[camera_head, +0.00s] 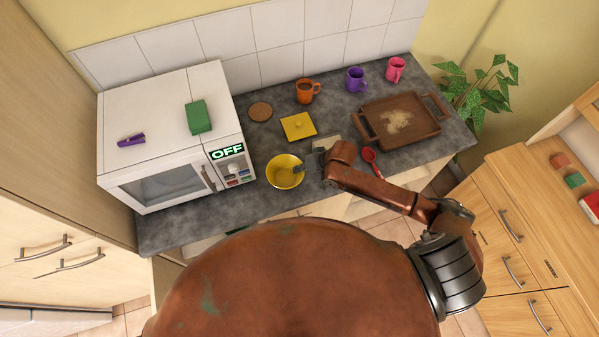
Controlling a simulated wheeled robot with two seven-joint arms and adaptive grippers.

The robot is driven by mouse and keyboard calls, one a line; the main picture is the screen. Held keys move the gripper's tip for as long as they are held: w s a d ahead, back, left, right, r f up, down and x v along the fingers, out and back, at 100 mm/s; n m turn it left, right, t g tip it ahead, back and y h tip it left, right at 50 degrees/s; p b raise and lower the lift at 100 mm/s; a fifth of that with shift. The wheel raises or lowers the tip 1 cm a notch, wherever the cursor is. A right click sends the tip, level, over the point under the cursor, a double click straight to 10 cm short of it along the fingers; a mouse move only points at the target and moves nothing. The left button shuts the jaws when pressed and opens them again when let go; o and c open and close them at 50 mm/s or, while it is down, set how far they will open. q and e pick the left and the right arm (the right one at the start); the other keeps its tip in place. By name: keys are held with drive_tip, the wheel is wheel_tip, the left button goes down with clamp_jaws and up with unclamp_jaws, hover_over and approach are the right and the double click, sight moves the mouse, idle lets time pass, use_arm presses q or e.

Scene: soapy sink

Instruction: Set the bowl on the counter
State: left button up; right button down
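The yellow bowl (281,178) is at the front middle of the grey counter (240,212), right of the microwave. It is upright, and its inside faces up. My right gripper (301,169) reaches in from the right and is at the bowl's right rim. A dark finger shows over the inside of the rim, and the gripper looks shut on it. The bowl's underside is hidden, so I cannot tell whether it touches the counter or is held just above. My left gripper is not in view.
A white microwave (165,95) marked OFF stands at left, with a green block (198,117) and purple clip (131,140) on top. A yellow square (298,126), cork disc (260,111), several mugs, a red spoon (370,157) and a brown tray (377,139) lie behind and right.

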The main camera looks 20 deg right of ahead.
drive_tip(key=shift+f+p, duration=0.35)
drive_tip(key=shift+f, duration=1.05)
drive_tip(key=c, duration=2.4)
unclamp_jaws()
drive_tip(key=shift+f, duration=0.15)
drive_tip(key=v, duration=1.2)
drive_tip(key=shift+b, duration=0.4)
